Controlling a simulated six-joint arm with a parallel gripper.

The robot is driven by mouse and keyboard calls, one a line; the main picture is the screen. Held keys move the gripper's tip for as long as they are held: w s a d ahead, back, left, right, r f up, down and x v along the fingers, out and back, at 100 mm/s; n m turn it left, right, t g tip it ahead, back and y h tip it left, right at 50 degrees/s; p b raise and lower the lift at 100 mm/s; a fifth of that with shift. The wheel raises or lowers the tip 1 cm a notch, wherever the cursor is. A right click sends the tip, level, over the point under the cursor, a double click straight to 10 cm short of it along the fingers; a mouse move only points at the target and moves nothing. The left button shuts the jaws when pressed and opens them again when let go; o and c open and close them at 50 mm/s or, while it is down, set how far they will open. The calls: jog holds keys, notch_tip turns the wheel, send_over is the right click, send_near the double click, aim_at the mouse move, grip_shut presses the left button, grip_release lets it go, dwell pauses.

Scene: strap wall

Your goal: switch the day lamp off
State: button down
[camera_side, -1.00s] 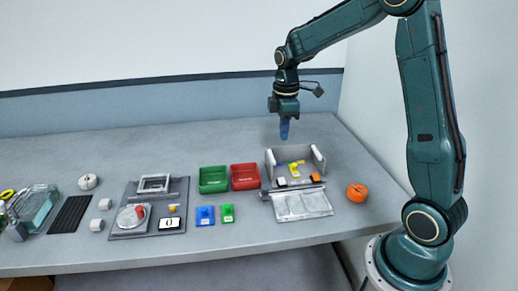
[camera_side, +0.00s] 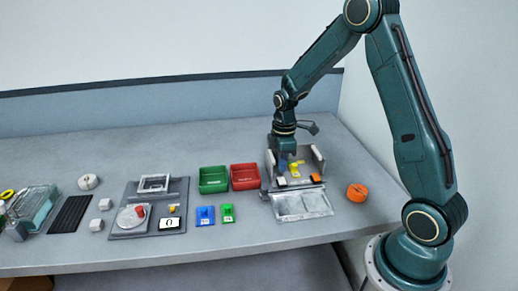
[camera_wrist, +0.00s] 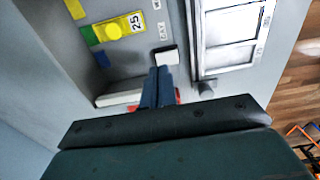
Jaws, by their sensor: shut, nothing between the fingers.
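An open grey box (camera_side: 317,160) stands at the right of the bench in the side view. In the wrist view a small white switch block (camera_wrist: 167,56) sits on its floor beside a label (camera_wrist: 163,31) that seems to read DAY. The block also shows in the side view (camera_side: 281,180). My gripper (camera_wrist: 161,72) is shut, its blue fingers together and empty. Its tips are down in the box, right by the white block; I cannot tell whether they touch it. Something red (camera_wrist: 178,95) is partly hidden behind the fingers. No lamp is clearly visible.
The box's paneled lid (camera_side: 302,204) lies open in front. Red (camera_side: 245,177) and green bins (camera_side: 213,180) stand to the left, an orange round object (camera_side: 357,192) to the right.

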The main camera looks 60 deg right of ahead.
aim_at(281, 179)
jog(key=shift+f, duration=1.5)
jog(key=shift+f, duration=0.15)
jog(key=shift+s+a, duration=0.1)
jog(key=shift+s+a+r, duration=0.2)
jog(key=shift+s+a, duration=0.2)
jog(key=shift+r, duration=0.15)
